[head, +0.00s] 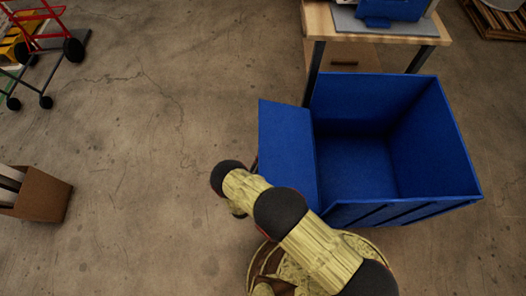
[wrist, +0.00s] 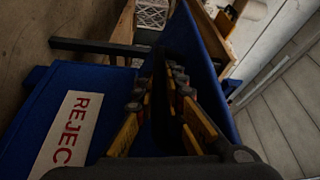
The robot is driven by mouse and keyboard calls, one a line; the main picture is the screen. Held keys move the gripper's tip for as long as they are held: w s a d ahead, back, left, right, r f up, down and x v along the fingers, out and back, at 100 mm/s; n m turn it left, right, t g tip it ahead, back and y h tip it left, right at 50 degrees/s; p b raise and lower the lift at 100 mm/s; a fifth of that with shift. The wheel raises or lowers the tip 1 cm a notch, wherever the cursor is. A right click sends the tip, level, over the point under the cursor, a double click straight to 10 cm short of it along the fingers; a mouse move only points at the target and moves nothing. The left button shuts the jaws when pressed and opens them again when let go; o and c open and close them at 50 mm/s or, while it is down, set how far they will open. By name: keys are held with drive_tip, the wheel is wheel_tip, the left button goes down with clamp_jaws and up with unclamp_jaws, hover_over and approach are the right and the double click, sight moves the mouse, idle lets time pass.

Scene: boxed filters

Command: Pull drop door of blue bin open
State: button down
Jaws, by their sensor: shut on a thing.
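The blue bin (head: 462,150) stands open-topped at the right of the head view. Its drop door (head: 288,148) is the flat blue panel on the bin's left side, leaning outward from the opening. My arm reaches up from the bottom to the door's outer left side, and it hides my gripper in the head view. In the wrist view, my gripper (wrist: 163,85) has its yellow and black fingers close together among blue panels, shut on the drop door. The exact contact is dark. A blue face with a white REJECT label (wrist: 68,132) shows at the left.
A wooden-topped table (head: 420,27) with a blue item (head: 392,10) on it stands just behind the bin. A cardboard box (head: 42,196) is at the left edge. A red hand truck (head: 40,40) is at the top left. The concrete floor left of the door is clear.

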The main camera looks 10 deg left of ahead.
drive_tip(key=shift+a+f+n, duration=0.25)
drive_tip(key=shift+f+n, duration=0.1)
drive_tip(key=shift+f, duration=0.3)
drive_tip(key=shift+a+f+n, duration=0.2)
drive_tip(key=shift+f+n, duration=0.15)
drive_tip(key=shift+f, duration=0.25)
drive_tip(key=c, duration=2.2)
unclamp_jaws()
drive_tip(key=o, duration=0.3)
drive_tip(key=shift+o, duration=0.3)
drive_tip(key=shift+d+f, duration=0.1)
drive_tip(key=shift+d, duration=0.05)
drive_tip(key=s+a+f, duration=0.1)
drive_tip(key=s, duration=1)
drive_tip(key=shift+s+a+f, duration=0.25)
drive_tip(key=shift+s, duration=0.15)
